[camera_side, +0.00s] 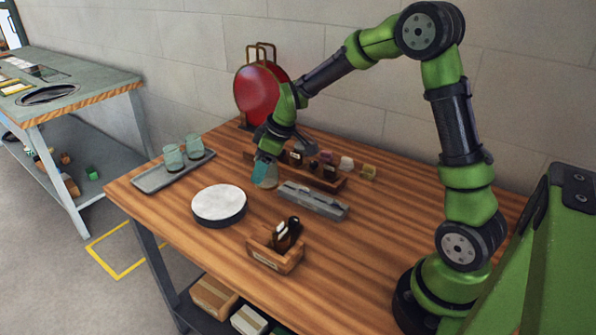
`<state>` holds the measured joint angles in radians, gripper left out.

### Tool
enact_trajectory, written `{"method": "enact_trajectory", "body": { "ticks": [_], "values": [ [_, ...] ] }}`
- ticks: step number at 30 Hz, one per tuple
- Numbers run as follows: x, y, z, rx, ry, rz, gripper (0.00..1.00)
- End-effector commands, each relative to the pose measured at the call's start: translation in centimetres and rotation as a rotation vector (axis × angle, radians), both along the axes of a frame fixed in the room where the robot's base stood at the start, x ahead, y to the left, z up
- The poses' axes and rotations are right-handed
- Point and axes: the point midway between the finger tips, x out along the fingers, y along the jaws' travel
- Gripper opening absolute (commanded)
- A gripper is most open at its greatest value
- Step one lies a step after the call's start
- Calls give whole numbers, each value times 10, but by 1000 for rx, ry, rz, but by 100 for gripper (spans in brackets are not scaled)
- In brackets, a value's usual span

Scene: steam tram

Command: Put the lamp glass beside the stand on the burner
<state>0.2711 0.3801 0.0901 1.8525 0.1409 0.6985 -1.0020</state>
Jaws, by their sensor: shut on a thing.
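My gripper (267,158) points down over the middle of the wooden table. It is shut on a clear lamp glass (265,181), which shows just below the teal fingers. The fingers hide the upper part of the glass. I cannot tell whether its bottom touches the table. Two more greenish glasses, one on the left (173,158) and one on the right (194,147), stand upright on a grey tray (150,184) at the far left. A round stand with a white top (219,202) is left of and nearer than my gripper. I cannot make out the burner for certain.
A long grey block (313,200) lies close to the right of the held glass. Behind it is a wooden rack (325,180) with small items. A red round object (260,92) stands at the back. A wooden box (275,250) is in front. The table's right side is clear.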

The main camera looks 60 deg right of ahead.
Motion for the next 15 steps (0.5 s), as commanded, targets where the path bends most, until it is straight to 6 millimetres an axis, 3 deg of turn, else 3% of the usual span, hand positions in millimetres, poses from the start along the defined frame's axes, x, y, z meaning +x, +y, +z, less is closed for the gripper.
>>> {"method": "enact_trajectory", "body": {
  "ticks": [4, 7, 12, 15],
  "values": [
    [0, 14, 30, -2, -6, 30, 27],
    [-14, 38, 51, -2, -5, 74, 27],
    [-62, 84, 74, -3, -3, 121, 27],
    [-91, 101, 77, -2, -1, 123, 27]
  ]
}}
